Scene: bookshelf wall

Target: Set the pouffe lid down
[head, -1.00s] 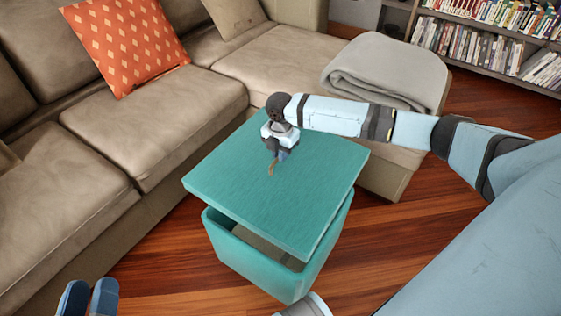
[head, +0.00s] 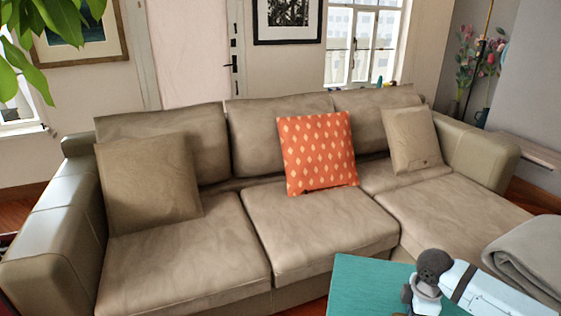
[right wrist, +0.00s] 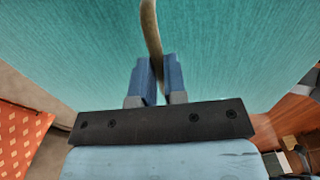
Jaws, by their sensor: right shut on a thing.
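The teal pouffe lid (head: 362,284) shows at the bottom right of the head view, cut off by the lower edge. It fills most of the right wrist view (right wrist: 75,50). My right gripper (right wrist: 158,76) is shut on the thin tan strap (right wrist: 150,30) of the lid, its two blue fingers on either side of it. In the head view only my right wrist shows over the lid; the fingertips are out of frame. The pouffe's box is not in view now, so I cannot tell the gap under the lid. My left gripper is not in view.
A beige sofa (head: 258,225) with an orange patterned cushion (head: 318,152) spans the head view behind the lid. A folded grey blanket (head: 535,255) lies at the right. Wooden floor (right wrist: 283,113) shows beside the lid in the right wrist view.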

